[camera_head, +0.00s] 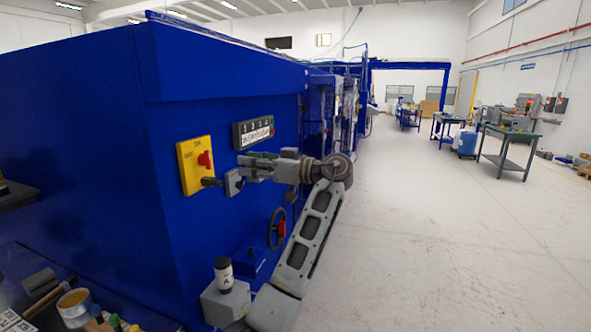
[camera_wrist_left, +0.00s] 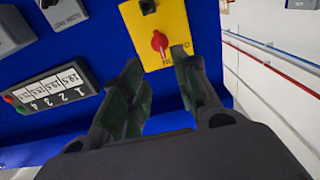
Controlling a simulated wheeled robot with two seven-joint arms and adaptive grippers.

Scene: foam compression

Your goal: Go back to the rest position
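My left gripper (camera_head: 246,168) is in front of the blue machine wall, to the right of the yellow switch panel (camera_head: 186,176). In the left wrist view the left gripper (camera_wrist_left: 156,62) has its two dark fingers apart, with nothing held between them. The yellow panel with its red rotary switch (camera_wrist_left: 159,42) shows beyond the fingertips. I see no contact between the fingers and the switch. My right gripper is not in view.
A grey display panel (camera_head: 253,132) with numbered readouts is above my left gripper. A small grey switch box (camera_head: 232,183) is close below it. A handwheel (camera_head: 276,229) sits lower on the blue machine (camera_head: 135,205). Open floor (camera_head: 430,240) lies to the right.

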